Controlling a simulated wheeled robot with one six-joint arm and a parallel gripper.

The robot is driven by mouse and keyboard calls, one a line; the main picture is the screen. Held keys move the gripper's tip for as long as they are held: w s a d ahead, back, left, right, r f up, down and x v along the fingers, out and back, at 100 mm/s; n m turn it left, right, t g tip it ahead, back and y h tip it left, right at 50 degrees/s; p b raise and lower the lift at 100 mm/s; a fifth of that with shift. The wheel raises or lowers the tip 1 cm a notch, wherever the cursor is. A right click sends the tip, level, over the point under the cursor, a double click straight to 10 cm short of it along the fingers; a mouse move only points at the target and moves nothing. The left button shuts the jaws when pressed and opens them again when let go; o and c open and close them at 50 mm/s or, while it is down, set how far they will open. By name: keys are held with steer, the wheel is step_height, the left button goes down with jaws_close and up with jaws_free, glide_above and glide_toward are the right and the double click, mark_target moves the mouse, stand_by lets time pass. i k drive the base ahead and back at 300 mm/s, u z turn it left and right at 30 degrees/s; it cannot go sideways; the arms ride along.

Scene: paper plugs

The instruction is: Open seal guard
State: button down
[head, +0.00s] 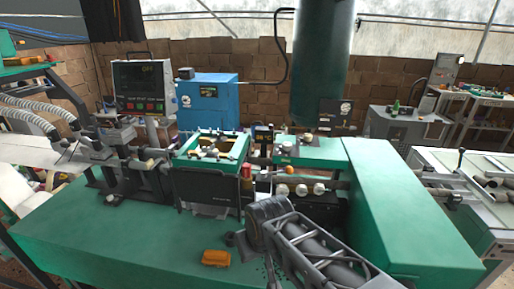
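A green machine (60,228) fills the middle of the head view. No part is clearly marked as the seal guard. A dark, flat cover (205,190) hangs on the front of the machine's centre, below a green frame (185,162) with an opening in its top; this may be the guard, but I cannot tell for sure. It looks upright. My arm reaches in from the bottom right, and my gripper (240,239) is at its left end, in front of and below the cover's right side. The fingers are small and dark, so their opening is unclear. I see nothing held.
An orange-brown object (216,258) lies on the green surface left of my gripper. A big green housing (395,205) stands to the right. Round pale knobs (300,190) sit behind my arm. A control panel (139,85) and blue box (208,100) stand behind. The front-left surface is clear.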

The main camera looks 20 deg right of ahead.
mark_target(209, 187)
steer(key=u, duration=0.5)
steer(key=k, duration=1.25)
steer(key=u, duration=1.15)
steer(key=i, duration=0.85)
steer(key=z, duration=0.45)
steer(key=i, duration=0.85)
steer(key=z, duration=0.85)
